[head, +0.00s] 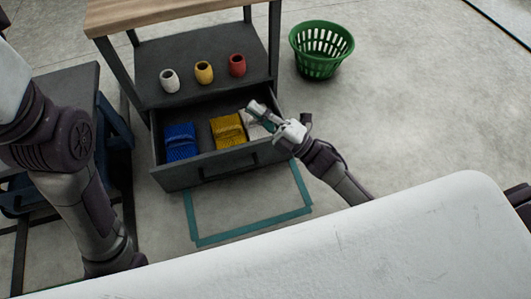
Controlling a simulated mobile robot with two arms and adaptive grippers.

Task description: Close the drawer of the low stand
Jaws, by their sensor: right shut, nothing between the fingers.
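The low stand (205,57) has a wooden top and a dark grey shelf. Its drawer (228,170) is pulled open towards me. In the drawer lie a blue folded net (181,142), a yellow folded net (228,130) and a whitish item (254,131), partly hidden by my right gripper. My right gripper (256,108) is over the right end of the open drawer. It is shut and empty; I cannot tell whether it touches the drawer. My left arm comes in at the left, but its gripper is not in view.
On the shelf stand a white pot (169,80), a yellow pot (204,72) and a red pot (237,65). A green basket (320,49) stands on the floor to the right. A teal outline (249,231) marks the floor before the drawer. A dark blue-framed table (67,100) stands left.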

